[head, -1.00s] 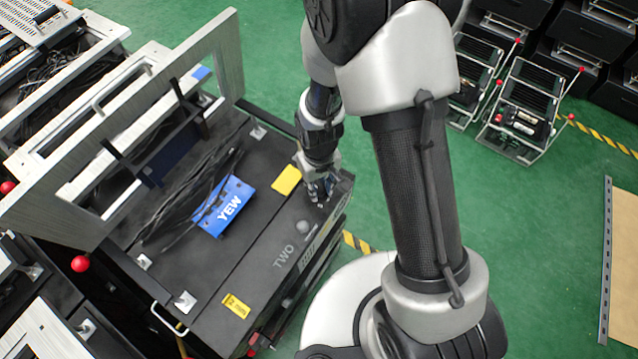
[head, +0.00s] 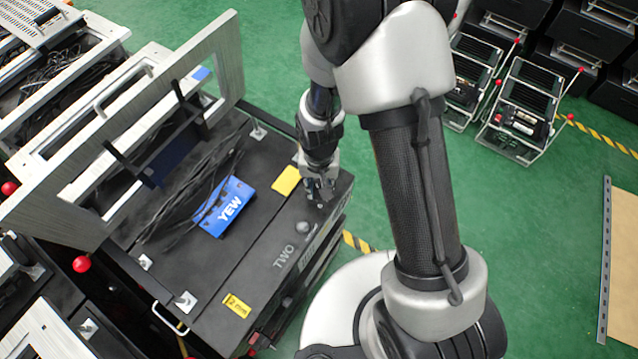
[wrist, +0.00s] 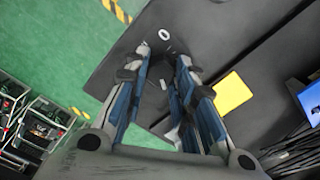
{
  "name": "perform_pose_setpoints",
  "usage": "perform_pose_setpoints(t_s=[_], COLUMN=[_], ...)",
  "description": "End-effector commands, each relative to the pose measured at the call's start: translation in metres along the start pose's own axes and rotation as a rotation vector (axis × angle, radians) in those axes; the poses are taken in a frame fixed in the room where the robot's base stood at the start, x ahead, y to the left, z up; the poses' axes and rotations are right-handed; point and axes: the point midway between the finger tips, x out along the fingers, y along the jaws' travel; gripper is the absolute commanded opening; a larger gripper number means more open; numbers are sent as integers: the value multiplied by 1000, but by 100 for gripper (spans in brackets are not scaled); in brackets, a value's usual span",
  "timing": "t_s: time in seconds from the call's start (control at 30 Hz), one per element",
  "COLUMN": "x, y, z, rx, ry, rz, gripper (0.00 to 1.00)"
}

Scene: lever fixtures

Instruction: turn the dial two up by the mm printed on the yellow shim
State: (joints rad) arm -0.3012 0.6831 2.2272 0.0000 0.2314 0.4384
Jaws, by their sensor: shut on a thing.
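The yellow shim (head: 237,305) lies flat on the black cabinet top (head: 215,270) near its front edge; its print reads "2 mm". The label "TWO" (head: 283,257) is printed to the right of it, with a round grey knob (head: 303,228) just beyond. My gripper (head: 320,203) points down at the cabinet's far right corner, past this knob. In the wrist view my gripper (wrist: 164,56) has its fingers around a small dark part, mostly hidden between them. Whether this part belongs to dial two cannot be told. A pale round mark (wrist: 166,45) shows near the fingertips.
A plain yellow plate (head: 287,180) lies close beside my gripper; it also shows in the wrist view (wrist: 232,93). A tilted metal frame (head: 222,50) rises at the left.

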Motion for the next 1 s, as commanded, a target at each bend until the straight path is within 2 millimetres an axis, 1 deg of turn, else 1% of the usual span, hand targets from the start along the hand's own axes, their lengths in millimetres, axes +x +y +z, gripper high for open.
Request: perform_pose_setpoints(t_s=[0.2, 0.33, 0.87, 0.9, 1.0], x=[0, 0, 0, 0, 0], y=[0, 0, 0, 0, 0], z=[0, 0, 0, 0, 0], rx=[111, 150, 177, 177, 177], ry=[-1, -1, -1, -1, -1], rz=[1, 1, 0, 0, 0], gripper=[1, 1, 1, 26, 32])
